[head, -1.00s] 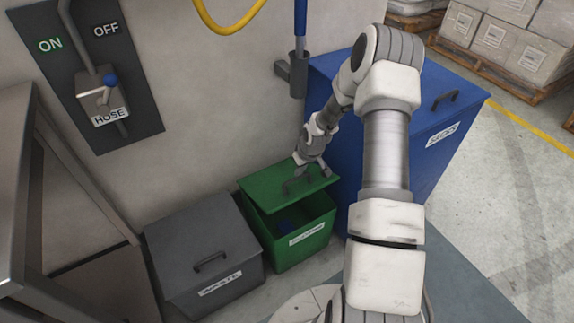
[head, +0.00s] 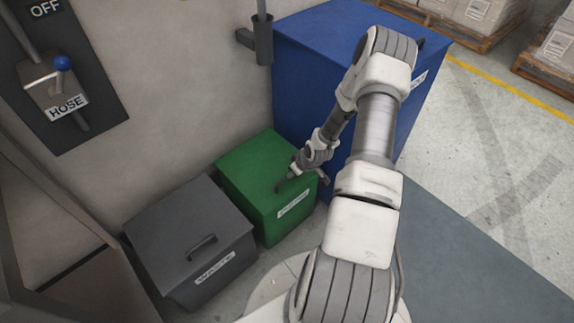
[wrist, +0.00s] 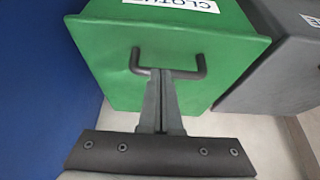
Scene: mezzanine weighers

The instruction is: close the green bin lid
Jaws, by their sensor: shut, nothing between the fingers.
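The green bin (head: 262,225) stands between a grey bin and a tall blue bin in the head view. Its green lid (head: 250,165) lies down over the top, with no opening or inside visible. A white label is on its front. In the wrist view the green bin (wrist: 110,55) shows its dark handle (wrist: 203,62) and part of an upside-down label. My gripper (wrist: 160,78) is shut and empty, with its fingertips at the handle, overlapping it in the picture. I cannot tell if they touch. In the head view my gripper (head: 282,186) is low over the lid's front part and covers most of the handle.
The grey bin (head: 180,225), lid down, stands close on the left. The blue bin (head: 330,40) rises close on the right. The wall with the hose lever panel (head: 85,120) is behind. Open floor (head: 480,150) lies to the right.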

